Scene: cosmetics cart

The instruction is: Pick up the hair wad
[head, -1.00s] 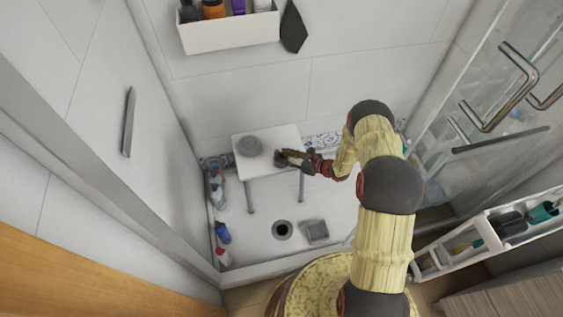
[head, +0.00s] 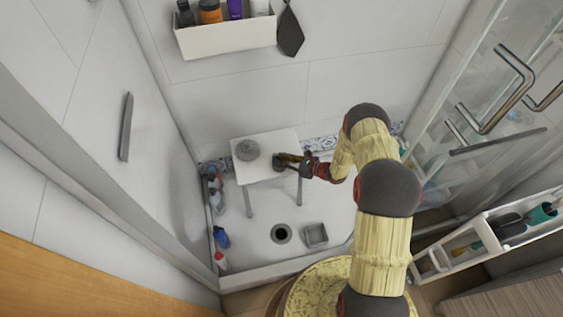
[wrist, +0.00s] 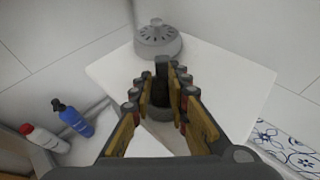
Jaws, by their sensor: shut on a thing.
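My gripper (wrist: 161,92) is shut on a dark grey item (wrist: 161,98), narrow at the top with a rounder, paler lower part. The fingers hide much of it. No hair strands can be made out, so I cannot tell whether it is the hair wad. In the head view, my gripper (head: 290,160) reaches in from the right with the dark item at its tips, at the right edge of the white stool (head: 263,171). Whether the item touches the stool is unclear. No separate hair wad is visible elsewhere.
A round grey slotted piece (head: 247,150) sits on the stool. Below are an open floor drain (head: 281,233) and a square grey piece (head: 315,235). Bottles (head: 221,238) stand along the left wall. A glass door (head: 470,110) and a white cart (head: 490,235) are at the right.

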